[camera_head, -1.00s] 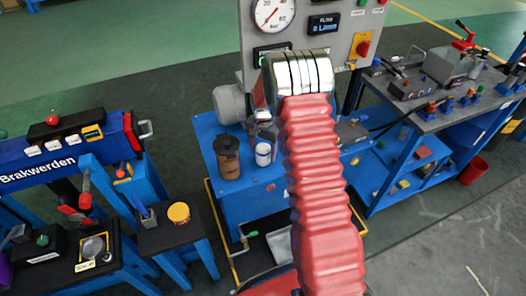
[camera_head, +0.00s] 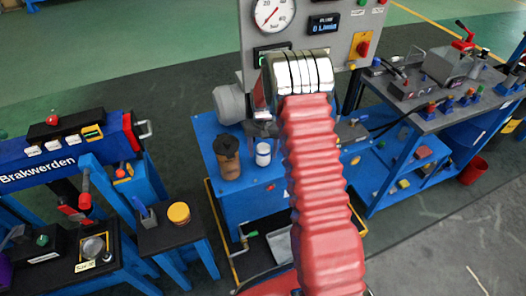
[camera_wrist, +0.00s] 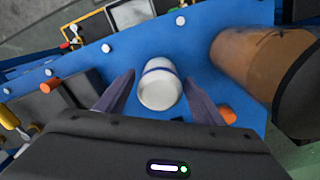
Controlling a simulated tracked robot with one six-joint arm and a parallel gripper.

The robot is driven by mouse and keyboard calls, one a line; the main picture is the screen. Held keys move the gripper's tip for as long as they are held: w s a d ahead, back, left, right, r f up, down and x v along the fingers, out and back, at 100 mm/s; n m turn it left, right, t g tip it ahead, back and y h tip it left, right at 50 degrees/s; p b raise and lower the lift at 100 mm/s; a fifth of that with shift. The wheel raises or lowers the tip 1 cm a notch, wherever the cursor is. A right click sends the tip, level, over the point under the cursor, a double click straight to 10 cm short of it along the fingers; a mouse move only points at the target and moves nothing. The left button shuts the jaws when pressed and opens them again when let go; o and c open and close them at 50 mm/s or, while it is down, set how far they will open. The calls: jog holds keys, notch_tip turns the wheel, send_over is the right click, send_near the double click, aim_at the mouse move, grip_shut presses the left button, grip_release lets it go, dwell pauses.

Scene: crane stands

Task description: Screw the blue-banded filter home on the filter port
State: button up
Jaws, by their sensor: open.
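The blue-banded filter (camera_wrist: 160,86) is a small white cylinder with a thin blue band near its top. In the wrist view it stands on the blue bench top between the two dark fingers of my gripper (camera_wrist: 158,82). The fingers are open, with a gap on each side of the filter. In the head view the filter (camera_head: 263,154) stands beside a brown canister, and my arm hides the gripper. I cannot make out the filter port in either view.
The brown canister (camera_wrist: 262,62) stands close to the right of my gripper in the wrist view, and also shows in the head view (camera_head: 228,158). An orange-red cap (camera_wrist: 228,115) lies near the right finger. A grey motor (camera_head: 229,104) and gauge panel (camera_head: 315,20) stand behind.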

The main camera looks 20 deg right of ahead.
jog(key=shift+n, duration=0.3)
jog(key=shift+n, duration=2.4)
jog(key=c, duration=1.2)
jog(key=m, duration=0.3)
jog(key=shift+m, duration=1.1)
jog(key=m, duration=0.2)
jog(key=shift+m, duration=1.6)
